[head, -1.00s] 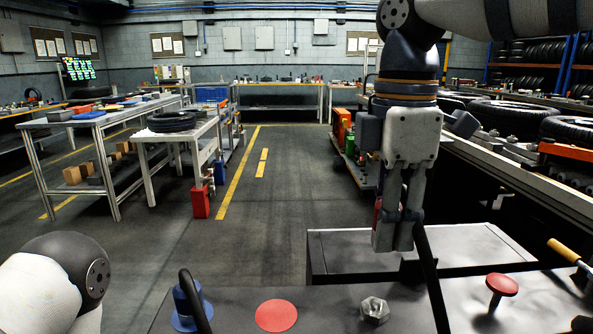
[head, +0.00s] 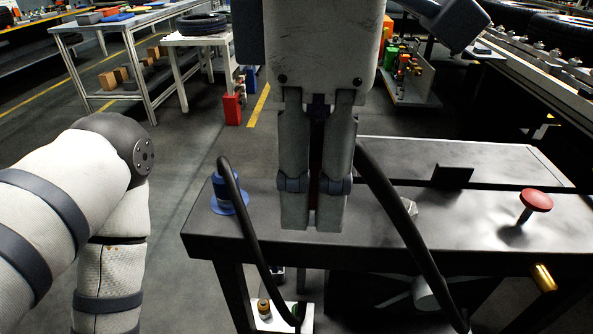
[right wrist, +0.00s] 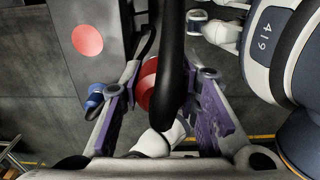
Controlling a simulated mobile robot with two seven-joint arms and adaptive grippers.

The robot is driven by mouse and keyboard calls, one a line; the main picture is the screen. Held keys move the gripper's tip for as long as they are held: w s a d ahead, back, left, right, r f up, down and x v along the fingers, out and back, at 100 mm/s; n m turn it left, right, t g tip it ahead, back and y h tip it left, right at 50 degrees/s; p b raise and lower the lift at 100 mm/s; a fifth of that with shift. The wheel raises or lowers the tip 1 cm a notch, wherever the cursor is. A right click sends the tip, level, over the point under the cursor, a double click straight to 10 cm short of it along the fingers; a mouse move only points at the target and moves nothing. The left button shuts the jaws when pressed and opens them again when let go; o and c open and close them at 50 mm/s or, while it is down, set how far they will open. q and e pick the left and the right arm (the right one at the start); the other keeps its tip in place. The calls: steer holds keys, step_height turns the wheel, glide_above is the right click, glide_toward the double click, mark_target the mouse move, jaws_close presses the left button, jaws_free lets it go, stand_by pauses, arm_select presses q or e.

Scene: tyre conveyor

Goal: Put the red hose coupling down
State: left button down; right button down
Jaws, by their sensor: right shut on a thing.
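My right gripper (head: 314,222) points down over the dark workbench and is shut on the red hose coupling (right wrist: 147,84). In the right wrist view the coupling sits between the purple fingers, with a black hose (right wrist: 171,45) passing in front of it. In the head view the fingers hide nearly all of the coupling. My left gripper is out of view; only my left arm shows.
A blue coupling (head: 229,192) with a black hose stands on the bench's left end. A grey nut (head: 410,206), partly hidden by a hose, and a red mushroom knob (head: 537,200) are to the right. The bench's front edge is close below the gripper.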

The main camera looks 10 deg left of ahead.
steer(key=w+f, duration=0.3)
steer(key=w, duration=0.1)
steer(key=w+a+f, duration=0.1)
steer(key=w+f, duration=0.2)
steer(key=w, duration=0.1)
steer(key=w+f+b, duration=0.1)
steer(key=w+f, duration=0.2)
steer(key=w, duration=0.1)
steer(key=shift+w+a, duration=0.15)
steer(key=shift+w, duration=0.1)
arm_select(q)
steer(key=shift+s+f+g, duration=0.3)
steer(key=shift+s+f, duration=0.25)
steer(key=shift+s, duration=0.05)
arm_select(e)
steer(key=shift+w+f, duration=0.2)
steer(key=shift+f, duration=0.75)
steer(key=shift+w+f, duration=0.2)
steer(key=shift+f, duration=0.75)
steer(key=shift+f, duration=0.1)
steer(key=c, duration=1.2)
jaws_free()
steer(key=shift+f, duration=0.1)
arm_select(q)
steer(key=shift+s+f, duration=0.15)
arm_select(e)
step_height(320, 180, up, 12)
steer(key=shift+r, duration=0.2)
